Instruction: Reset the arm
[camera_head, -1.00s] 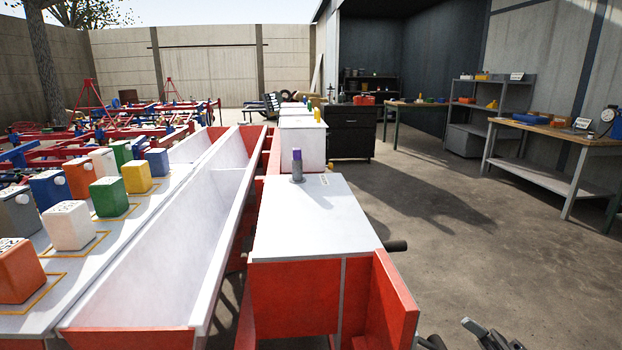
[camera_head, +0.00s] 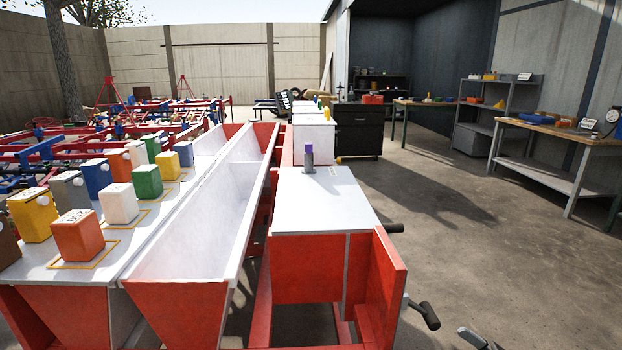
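My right gripper (camera_head: 476,339) shows only as a small grey and dark piece at the bottom edge, right of the red and white planter. Most of it is cut off, so its opening cannot be judged. It is over the concrete floor, and no object shows in it. My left gripper and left arm are out of view.
The planter has a long white hopper (camera_head: 215,215) and a white-topped red box (camera_head: 325,205) with a purple-capped bottle (camera_head: 308,158). Several coloured containers stand at left, including an orange one (camera_head: 78,238). A dark handle (camera_head: 427,315) juts out near my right gripper. The floor at right is clear.

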